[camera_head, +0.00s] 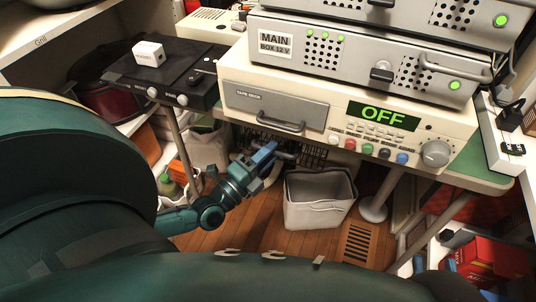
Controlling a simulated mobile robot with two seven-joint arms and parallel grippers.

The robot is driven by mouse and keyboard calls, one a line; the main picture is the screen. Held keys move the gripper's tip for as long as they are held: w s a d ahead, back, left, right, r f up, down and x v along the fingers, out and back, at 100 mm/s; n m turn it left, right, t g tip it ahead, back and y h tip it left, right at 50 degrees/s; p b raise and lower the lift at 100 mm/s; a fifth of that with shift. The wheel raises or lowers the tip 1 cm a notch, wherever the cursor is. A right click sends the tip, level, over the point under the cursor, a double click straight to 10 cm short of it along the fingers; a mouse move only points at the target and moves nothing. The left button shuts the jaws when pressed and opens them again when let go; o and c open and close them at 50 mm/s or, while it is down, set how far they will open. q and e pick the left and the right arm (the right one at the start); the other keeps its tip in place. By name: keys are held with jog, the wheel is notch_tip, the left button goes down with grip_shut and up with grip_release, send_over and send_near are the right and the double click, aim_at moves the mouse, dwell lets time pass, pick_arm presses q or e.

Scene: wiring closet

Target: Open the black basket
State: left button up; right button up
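A black wire-like basket (312,156) shows under the table, behind and partly hidden by my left gripper and the front edge of the beige tape deck. Only part of its dark grid is visible, and I cannot tell whether it is open or shut. My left gripper (284,155), on a teal arm with a blue and grey hand, reaches in under the table front beside the basket. Its fingertips lie close to the basket in the picture; contact and finger opening are too small to make out. My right gripper is not in view.
A white bin (318,213) stands on the wooden floor right of my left gripper. The beige tape deck (273,113) reading OFF overhangs the space. A table leg (382,192) and floor vent (357,243) are to the right. A red box (490,262) sits at lower right.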

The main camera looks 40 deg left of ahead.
pick_arm(q)
jog(key=shift+c, duration=0.2)
grip_shut()
dwell(0.3)
